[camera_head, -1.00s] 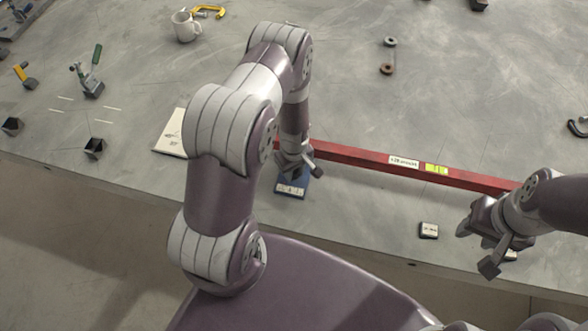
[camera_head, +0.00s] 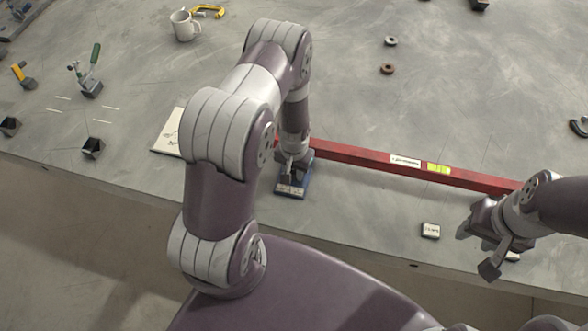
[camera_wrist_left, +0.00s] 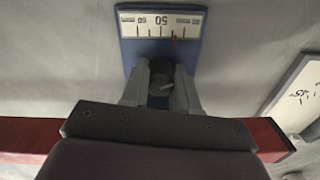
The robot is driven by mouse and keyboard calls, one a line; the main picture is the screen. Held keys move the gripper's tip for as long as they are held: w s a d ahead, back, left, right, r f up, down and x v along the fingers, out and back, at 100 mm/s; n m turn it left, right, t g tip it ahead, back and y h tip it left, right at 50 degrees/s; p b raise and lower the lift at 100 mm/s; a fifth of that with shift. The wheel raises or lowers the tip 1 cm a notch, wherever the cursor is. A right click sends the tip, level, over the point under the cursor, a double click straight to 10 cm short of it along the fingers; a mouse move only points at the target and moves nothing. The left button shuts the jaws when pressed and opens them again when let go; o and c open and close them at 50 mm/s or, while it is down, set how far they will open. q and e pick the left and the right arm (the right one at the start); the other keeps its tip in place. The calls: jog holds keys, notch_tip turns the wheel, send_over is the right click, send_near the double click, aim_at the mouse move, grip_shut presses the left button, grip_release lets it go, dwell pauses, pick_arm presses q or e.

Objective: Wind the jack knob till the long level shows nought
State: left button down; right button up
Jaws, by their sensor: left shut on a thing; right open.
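The long red level (camera_head: 350,164) lies across the table, with a white label and a yellow-green vial (camera_head: 438,168) too small to read. My left gripper (camera_head: 292,162) points down at the level's left end, over a blue base (camera_head: 291,190). In the left wrist view its fingers (camera_wrist_left: 160,88) are shut on the dark round jack knob (camera_wrist_left: 160,75). The blue base (camera_wrist_left: 127,50) there carries a white scale (camera_wrist_left: 162,24) that appears upside down, with a red pointer near the 50 mark. My right gripper (camera_head: 485,226) is open and empty near the level's right end.
A small block (camera_head: 430,230) sits near the front edge, left of my right gripper. A printed card (camera_head: 168,135) lies left of my left arm. A mug (camera_head: 184,26), a toggle clamp (camera_head: 88,78) and two rings (camera_head: 388,69) lie farther back.

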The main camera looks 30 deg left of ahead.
pick_arm(q)
jog(key=m, duration=0.7)
jog(key=shift+w, duration=0.1)
jog(key=m, duration=0.4)
jog(key=shift+b, duration=0.35)
jog(key=m, duration=0.4)
jog(key=shift+r, duration=0.1)
jog(key=m, duration=0.7)
jog(key=shift+m, duration=0.4)
jog(key=m, duration=0.3)
jog(key=shift+m, duration=0.3)
jog(key=m, duration=0.3)
jog(key=shift+m, duration=0.3)
jog(key=shift+r+m+p, duration=0.2)
jog(key=shift+m+p, duration=0.2)
jog(key=shift+m, duration=0.5)
jog(key=m+p, duration=0.3)
jog(key=p, duration=0.1)
jog(key=shift+r, duration=0.1)
jog(key=shift+m+p, duration=0.8)
jog(key=shift+m, duration=0.1)
jog(key=shift+f+m+p, duration=0.3)
jog(key=shift+m+p, duration=0.05)
jog(key=shift+m, duration=0.35)
